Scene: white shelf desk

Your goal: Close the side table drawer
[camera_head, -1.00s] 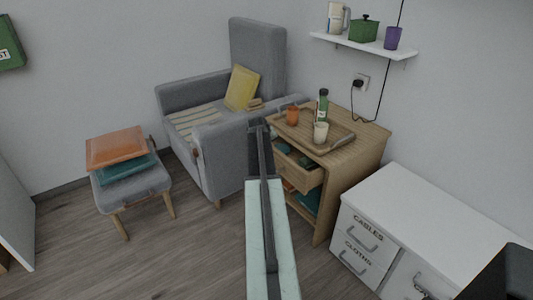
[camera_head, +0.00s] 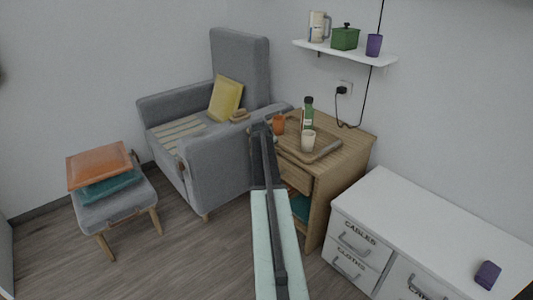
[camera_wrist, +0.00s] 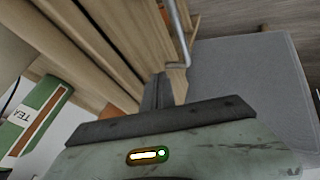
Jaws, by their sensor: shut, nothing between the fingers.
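The wooden side table (camera_head: 345,160) stands right of the grey armchair. Its drawer (camera_head: 296,178) shows a wooden front below the top, partly hidden by my arm. No drawer interior shows in the head view, but I cannot tell whether it is fully flush. My gripper (camera_head: 262,130) is shut and empty, in front of the table's left side in that view. In the wrist view, the gripper tip (camera_wrist: 160,90) is close to or touching a wooden panel (camera_wrist: 140,45); contact is unclear. A metal handle (camera_wrist: 179,35) is beside it.
The armchair (camera_head: 215,165) is close on the left, a white cabinet (camera_head: 430,220) on the right. Floor is clear in front.

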